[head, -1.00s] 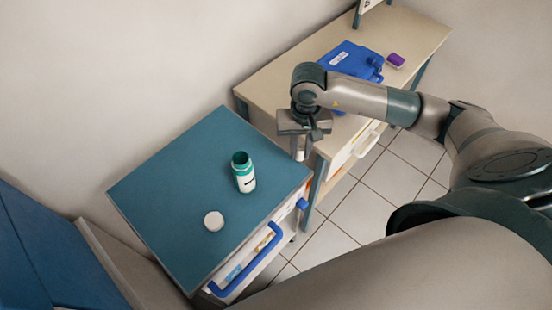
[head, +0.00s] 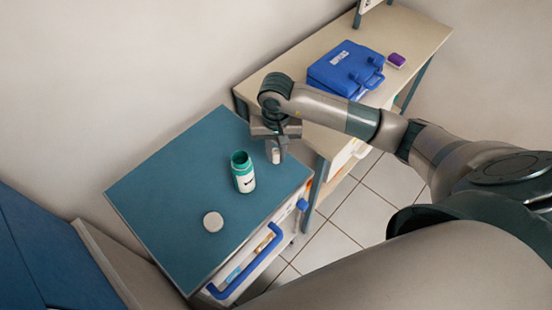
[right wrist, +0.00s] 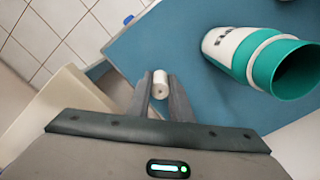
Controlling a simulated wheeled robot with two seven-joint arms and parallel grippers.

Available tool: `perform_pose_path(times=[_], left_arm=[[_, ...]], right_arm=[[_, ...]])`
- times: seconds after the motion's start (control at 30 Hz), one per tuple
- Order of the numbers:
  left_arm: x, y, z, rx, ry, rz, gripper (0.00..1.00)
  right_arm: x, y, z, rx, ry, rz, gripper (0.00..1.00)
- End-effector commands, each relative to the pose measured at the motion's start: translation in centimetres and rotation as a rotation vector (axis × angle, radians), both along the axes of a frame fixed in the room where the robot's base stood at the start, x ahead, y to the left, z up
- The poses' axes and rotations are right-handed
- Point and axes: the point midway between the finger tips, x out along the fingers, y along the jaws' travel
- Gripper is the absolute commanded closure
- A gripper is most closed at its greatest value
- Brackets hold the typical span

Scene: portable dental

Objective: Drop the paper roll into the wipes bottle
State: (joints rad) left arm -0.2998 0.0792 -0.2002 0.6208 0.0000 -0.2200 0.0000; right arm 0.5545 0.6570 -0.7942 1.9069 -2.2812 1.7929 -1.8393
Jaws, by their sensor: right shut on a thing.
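The wipes bottle (head: 243,172), white with a green neck and a dark open mouth, stands upright on the blue-green cart top. It also shows in the right wrist view (right wrist: 262,60), right of the fingers. My right gripper (head: 275,157) is shut on the small white paper roll (head: 276,156), just right of and behind the bottle, apart from it. The right wrist view shows the roll (right wrist: 160,82) between the two fingertips. My left gripper is not in view.
A round white lid (head: 213,222) lies on the cart top (head: 160,190), in front of the bottle. A beige table (head: 420,30) behind holds a blue case (head: 345,68) and a purple item (head: 396,60). A blue handle (head: 248,265) runs along the cart's front.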

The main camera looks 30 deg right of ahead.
Motion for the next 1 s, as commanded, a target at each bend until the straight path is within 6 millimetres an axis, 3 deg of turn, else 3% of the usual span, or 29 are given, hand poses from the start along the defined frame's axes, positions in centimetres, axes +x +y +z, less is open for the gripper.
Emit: perform_pose_path(times=[0.2, 0.7, 0.73, 0.8, 1.0], left_arm=[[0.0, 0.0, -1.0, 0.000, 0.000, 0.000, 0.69], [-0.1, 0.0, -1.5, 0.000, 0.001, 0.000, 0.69], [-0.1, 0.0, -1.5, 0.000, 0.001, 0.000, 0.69], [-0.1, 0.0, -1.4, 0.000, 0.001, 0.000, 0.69], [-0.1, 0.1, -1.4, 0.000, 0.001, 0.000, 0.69]], right_arm=[[0.0, 0.0, -2.8, 0.000, 0.001, -0.002, 1.00], [0.0, 0.0, -3.3, -0.001, 0.000, 0.000, 1.00], [0.0, 0.0, -3.3, -0.001, 0.000, 0.000, 0.79], [0.0, 0.0, -3.2, -0.001, 0.000, 0.000, 0.62], [0.0, 0.0, -3.2, -0.001, 0.000, 0.000, 0.62]])
